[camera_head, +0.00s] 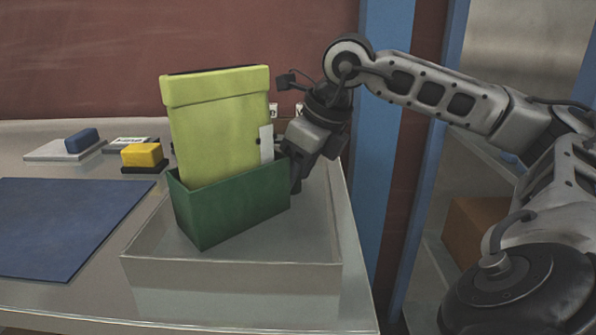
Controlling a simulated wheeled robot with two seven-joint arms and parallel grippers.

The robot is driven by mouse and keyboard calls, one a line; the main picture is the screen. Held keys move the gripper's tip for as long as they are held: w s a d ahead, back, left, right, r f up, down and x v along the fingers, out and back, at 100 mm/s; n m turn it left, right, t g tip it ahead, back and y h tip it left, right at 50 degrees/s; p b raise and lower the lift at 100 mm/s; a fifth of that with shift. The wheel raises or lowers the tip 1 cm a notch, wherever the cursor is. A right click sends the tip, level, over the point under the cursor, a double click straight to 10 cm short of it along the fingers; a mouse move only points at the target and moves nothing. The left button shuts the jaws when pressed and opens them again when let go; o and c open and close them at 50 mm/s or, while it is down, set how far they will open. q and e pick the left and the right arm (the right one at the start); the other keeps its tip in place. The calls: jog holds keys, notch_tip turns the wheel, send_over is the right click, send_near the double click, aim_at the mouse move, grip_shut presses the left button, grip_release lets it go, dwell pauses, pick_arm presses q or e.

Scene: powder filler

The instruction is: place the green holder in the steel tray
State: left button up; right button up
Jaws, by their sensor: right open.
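The dark green holder (235,212) is an open box set at an angle within the walls of the steel tray (235,287), towards its left side. It looks upright; its contact with the tray floor is hard to make out. A tall yellow-green lidded container (219,130) stands in the holder and sticks up well above its rim. My right gripper (296,178) is at the holder's right end, its jaws open, with the fingertips partly hidden close to the holder's edge. I cannot tell whether they touch it. My left gripper is not in view.
A blue mat (65,228) lies on the table at left. Behind it are a yellow block on a black base (143,157) and a blue block (81,140) on a pale plate. A blue post (385,140) and shelves with a brown box (475,235) stand at right.

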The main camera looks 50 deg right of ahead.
jog(key=shift+r, duration=0.4)
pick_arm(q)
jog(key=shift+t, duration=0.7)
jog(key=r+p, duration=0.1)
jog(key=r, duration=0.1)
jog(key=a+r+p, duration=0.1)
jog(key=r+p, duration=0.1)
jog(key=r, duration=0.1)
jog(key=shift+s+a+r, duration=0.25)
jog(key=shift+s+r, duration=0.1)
pick_arm(e)
jog(key=a+v, duration=0.1)
jog(key=v, duration=1)
jog(key=shift+s+d+r, duration=0.2)
jog(key=shift+d+r, duration=0.05)
jog(key=shift+d, duration=0.25)
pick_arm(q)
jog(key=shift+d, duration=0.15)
